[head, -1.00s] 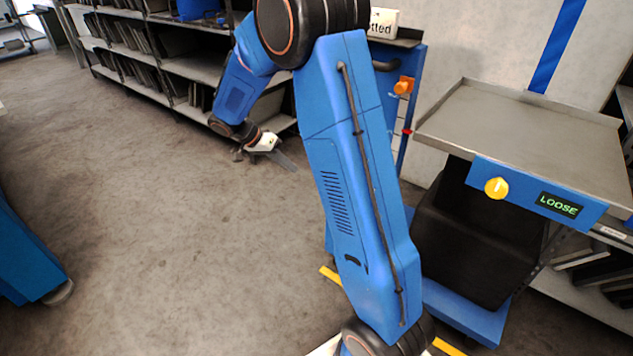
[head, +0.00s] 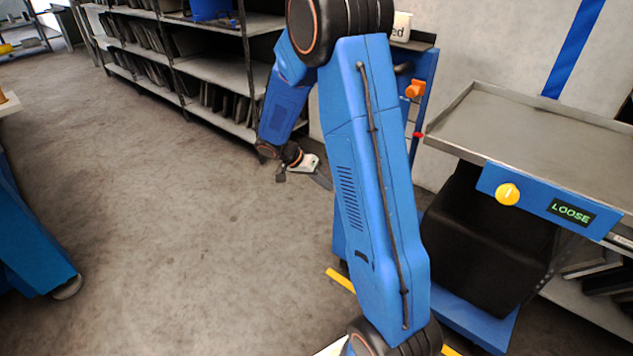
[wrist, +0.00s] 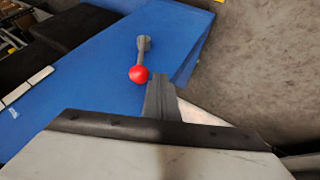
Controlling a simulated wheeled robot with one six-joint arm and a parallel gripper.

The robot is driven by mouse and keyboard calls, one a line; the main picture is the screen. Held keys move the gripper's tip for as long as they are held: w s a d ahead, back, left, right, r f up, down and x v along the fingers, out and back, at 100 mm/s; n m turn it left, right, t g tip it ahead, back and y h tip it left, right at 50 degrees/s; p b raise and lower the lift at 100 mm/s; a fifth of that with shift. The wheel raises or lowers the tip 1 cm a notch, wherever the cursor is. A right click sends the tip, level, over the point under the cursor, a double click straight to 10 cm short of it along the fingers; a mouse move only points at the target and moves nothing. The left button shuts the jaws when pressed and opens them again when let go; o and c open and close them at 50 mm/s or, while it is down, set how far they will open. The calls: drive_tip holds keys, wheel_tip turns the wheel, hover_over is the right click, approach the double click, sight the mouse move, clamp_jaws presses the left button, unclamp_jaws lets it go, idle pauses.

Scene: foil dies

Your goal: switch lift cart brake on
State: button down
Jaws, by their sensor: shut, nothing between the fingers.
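The lift cart has a grey tray top (head: 530,135), a black body and a blue base (head: 475,318). Its front panel carries a yellow knob (head: 507,194) and a display (head: 571,212) reading LOOSE. In the wrist view, a lever with a red ball end (wrist: 138,74) and grey stalk stands at a blue surface (wrist: 85,110). My gripper (wrist: 160,98) is shut and empty, its tips just right of and below the red ball in the picture; contact is not clear. In the head view my gripper (head: 321,179) is partly hidden behind my arm, and this lever is not visible.
A blue stand (head: 425,90) with an orange knob (head: 415,89) is behind my arm. Shelves (head: 215,70) line the back. Another blue unit (head: 35,240) stands at the left. The grey floor between is clear. Yellow strips mark the floor near the cart.

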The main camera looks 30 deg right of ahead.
drive_tip(key=shift+s+d+r, duration=0.1)
drive_tip(key=shift+s+d, duration=0.1)
drive_tip(key=shift+s, duration=0.15)
drive_tip(key=shift+s+d+r, duration=0.3)
drive_tip(key=shift+s+r, duration=0.3)
drive_tip(key=shift+s, duration=0.15)
